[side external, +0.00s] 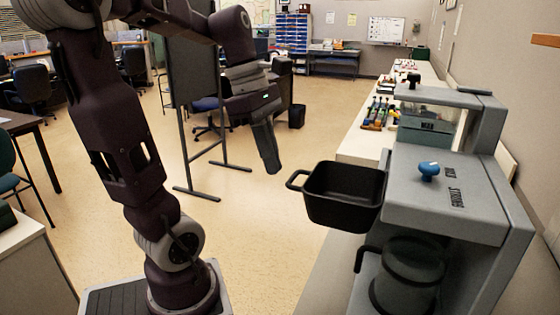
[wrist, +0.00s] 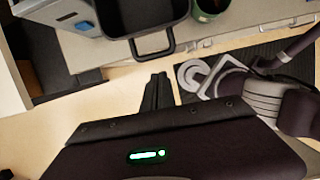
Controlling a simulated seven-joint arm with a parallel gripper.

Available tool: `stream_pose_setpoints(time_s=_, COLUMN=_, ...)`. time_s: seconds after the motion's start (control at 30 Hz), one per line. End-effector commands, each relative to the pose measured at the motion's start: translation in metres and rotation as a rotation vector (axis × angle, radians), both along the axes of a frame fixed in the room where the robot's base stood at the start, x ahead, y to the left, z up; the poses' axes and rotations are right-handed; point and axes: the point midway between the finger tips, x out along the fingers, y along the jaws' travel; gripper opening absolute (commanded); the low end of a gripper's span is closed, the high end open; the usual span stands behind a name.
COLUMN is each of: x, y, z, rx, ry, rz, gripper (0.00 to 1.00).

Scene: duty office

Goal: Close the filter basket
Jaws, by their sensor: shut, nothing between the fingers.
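The filter basket (side external: 342,196) is a black open-topped tray that sticks out from the left side of the grey coffee machine (side external: 450,190). Its loop handle (side external: 295,180) points left, toward my gripper. In the wrist view the basket (wrist: 138,14) is at the top, with its handle (wrist: 153,46) hanging toward the fingers. My gripper (side external: 273,168) points down just left of the handle and slightly above it, apart from it as far as I can tell. The fingertips (wrist: 158,78) show together in the wrist view, shut and empty.
A jug (side external: 408,270) stands under the basket level in the machine. The white counter (side external: 362,146) holds several small items behind. A dark board on a stand (side external: 203,75) is behind my arm. Open floor lies left of the basket.

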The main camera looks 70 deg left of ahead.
Motion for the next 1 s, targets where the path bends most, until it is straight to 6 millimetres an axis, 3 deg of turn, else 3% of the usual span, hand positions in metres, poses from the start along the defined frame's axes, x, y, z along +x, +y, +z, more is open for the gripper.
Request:
stream_pose_setpoints(time_s=0.2, x=0.012, y=-0.012, z=-0.004, rx=0.001, ry=0.000, rz=-0.001, gripper=0.00)
stream_pose_setpoints(time_s=0.67, x=0.018, y=-0.019, z=-0.004, rx=0.001, ry=-0.001, rz=-0.002, gripper=0.00)
stream_pose_setpoints(time_s=1.0, x=0.070, y=-0.071, z=-0.004, rx=0.000, ry=0.001, rz=-0.008, gripper=0.00)
